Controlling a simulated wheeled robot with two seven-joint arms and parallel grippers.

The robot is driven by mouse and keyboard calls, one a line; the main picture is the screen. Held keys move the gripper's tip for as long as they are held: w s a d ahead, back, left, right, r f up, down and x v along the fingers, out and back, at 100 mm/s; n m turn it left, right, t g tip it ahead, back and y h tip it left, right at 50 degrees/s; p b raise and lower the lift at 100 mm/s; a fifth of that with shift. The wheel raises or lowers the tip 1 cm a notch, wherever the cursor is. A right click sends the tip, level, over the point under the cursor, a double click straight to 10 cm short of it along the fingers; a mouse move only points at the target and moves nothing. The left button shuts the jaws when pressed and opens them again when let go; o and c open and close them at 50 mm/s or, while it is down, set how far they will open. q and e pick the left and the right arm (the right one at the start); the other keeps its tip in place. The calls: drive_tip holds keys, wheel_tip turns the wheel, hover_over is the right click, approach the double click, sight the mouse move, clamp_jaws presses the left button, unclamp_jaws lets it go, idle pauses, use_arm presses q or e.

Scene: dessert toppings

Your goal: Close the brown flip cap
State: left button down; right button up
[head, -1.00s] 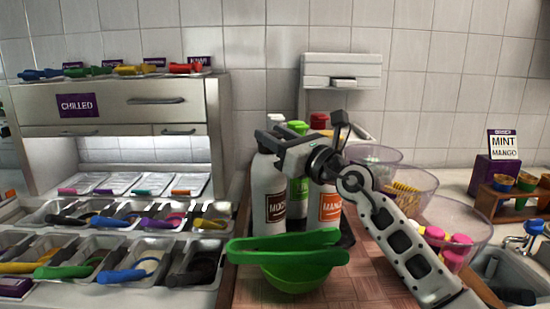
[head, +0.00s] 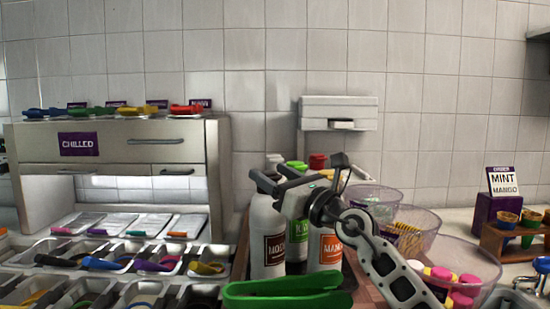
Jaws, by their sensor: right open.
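A white bottle with a brown "MOCHA" label (head: 268,240) stands left in the front row of bottles. I cannot make out its brown flip cap; my right gripper covers the bottle's top. My right gripper (head: 268,181) is open, its jaws at the top of this bottle; I cannot tell whether they touch it. Its arm comes in from the lower right. Beside it stand a green-labelled bottle (head: 297,250) and an orange "MANGO" bottle (head: 326,252), their tops partly hidden by the gripper. My left gripper is out of view.
Green cap (head: 297,164) and red cap (head: 317,161) show behind the gripper. Clear bowls (head: 460,262) stand to the right, topping trays (head: 110,262) to the left. The tiled wall is behind.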

sight(275, 178)
drive_tip(key=r+p, duration=0.1)
drive_tip(key=r, duration=0.1)
drive_tip(key=s+r+p, duration=0.1)
drive_tip(key=r, duration=0.2)
drive_tip(key=shift+s+p, duration=0.2)
drive_tip(key=shift+p, duration=0.1)
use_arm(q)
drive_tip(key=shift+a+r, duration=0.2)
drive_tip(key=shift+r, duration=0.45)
use_arm(e)
drive_tip(key=s+r, duration=0.7)
drive_tip(key=s, duration=0.5)
drive_tip(key=shift+s+r, duration=0.3)
drive_tip(key=shift+r, duration=0.05)
